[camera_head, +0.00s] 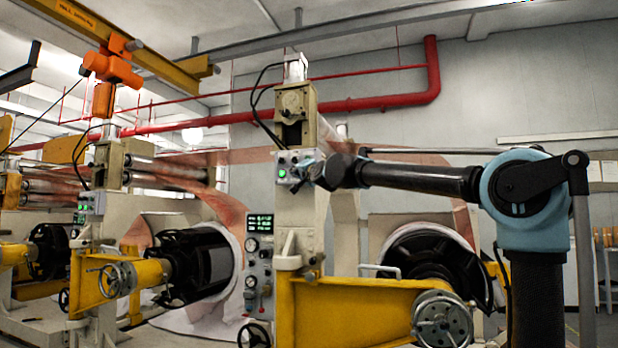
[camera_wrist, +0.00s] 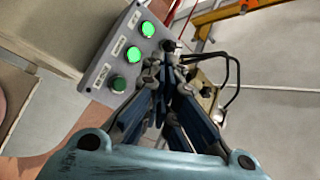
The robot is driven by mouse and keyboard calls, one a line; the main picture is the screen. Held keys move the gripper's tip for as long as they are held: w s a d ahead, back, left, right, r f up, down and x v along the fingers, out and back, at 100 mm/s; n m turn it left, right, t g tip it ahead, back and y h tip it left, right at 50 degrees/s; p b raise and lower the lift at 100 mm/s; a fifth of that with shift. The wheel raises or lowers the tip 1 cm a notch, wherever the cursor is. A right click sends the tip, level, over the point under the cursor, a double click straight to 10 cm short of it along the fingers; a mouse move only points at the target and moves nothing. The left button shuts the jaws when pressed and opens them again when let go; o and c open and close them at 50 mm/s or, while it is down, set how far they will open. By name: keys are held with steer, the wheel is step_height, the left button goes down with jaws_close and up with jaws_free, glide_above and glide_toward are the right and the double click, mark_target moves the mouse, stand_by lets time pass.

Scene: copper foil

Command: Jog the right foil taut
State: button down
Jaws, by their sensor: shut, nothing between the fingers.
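My gripper (camera_head: 318,172) is shut and empty, at the end of my arm reaching in from the right. It is at the right side of a small grey control box (camera_head: 288,167) on the cream machine column. In the wrist view, the box (camera_wrist: 105,77) has two brightly lit green buttons (camera_wrist: 148,29) and a darker green one (camera_wrist: 118,83). The fingertips (camera_wrist: 166,62) are by a black knob (camera_wrist: 168,46) at the box's edge; whether they touch it I cannot tell. The copper foil (camera_head: 463,216) runs down toward the right roll (camera_head: 432,262); its tension is unclear.
A yellow arm (camera_head: 350,308) with a handwheel (camera_head: 442,320) is below my arm. A panel with gauges (camera_head: 260,250) stands left of the column. Another foil roll (camera_head: 196,262) and column (camera_head: 103,190) stand further left. A black cable (camera_wrist: 233,80) loops beside the fingers.

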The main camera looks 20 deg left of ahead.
steer(key=w, duration=0.7)
steer(key=shift+d, duration=0.3)
steer(key=shift+w, duration=0.15)
steer(key=shift+w, duration=0.3)
stand_by(1.1)
steer(key=shift+w, duration=0.45)
stand_by(3.9)
steer(key=shift+s, duration=0.9)
steer(key=shift+s+a, duration=0.1)
